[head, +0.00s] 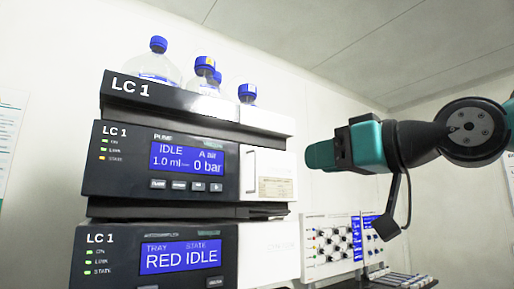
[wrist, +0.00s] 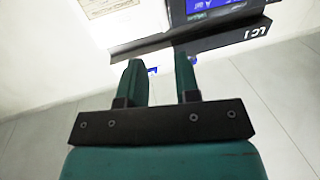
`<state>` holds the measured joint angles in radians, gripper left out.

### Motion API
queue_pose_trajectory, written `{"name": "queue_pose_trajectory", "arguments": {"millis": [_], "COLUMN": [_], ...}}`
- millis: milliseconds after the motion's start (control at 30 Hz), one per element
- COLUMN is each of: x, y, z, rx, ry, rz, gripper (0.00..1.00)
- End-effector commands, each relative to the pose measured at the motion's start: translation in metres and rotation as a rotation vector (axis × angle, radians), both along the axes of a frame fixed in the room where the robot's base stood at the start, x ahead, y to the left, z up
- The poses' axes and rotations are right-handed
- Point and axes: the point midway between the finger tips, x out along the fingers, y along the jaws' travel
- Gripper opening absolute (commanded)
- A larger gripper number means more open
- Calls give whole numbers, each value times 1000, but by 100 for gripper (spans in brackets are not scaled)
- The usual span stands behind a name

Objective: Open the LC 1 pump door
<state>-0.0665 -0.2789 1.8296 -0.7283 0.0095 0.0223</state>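The LC 1 pump (head: 130,165) is the middle module of the stack, with a blue screen reading IDLE and 0 bar. Its white door (head: 278,165) is on the right of the front and looks closed, with a slim vertical handle (head: 250,171) near its left edge. My gripper (head: 312,155) is to the right of the door, apart from it. In the wrist view, my gripper (wrist: 158,78) has its two teal fingers spread with nothing between them. Part of a white panel with a label (wrist: 108,8) shows beyond the fingers at the upper left.
Bottles with blue caps (head: 205,64) stand in the LC 1 top tray (head: 165,93). The LC 1 autosampler (head: 110,258) is below the pump. A white panel with several ports (head: 314,240) stands at the lower right, under my arm. The space above my gripper is free.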

Motion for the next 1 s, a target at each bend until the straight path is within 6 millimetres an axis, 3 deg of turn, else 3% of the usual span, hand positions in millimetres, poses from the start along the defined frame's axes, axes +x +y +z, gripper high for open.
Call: {"name": "queue_pose_trajectory", "arguments": {"millis": [100,600,800,1000], "x": [0,81,98,103], "y": [4,86,103,107], "z": [6,1,-1,-2], "rx": [-9,-10,-9,-8], "ry": [3,3,1,-1], "rz": [-4,0,-2,-5], "gripper": [30,30,30,30]}}
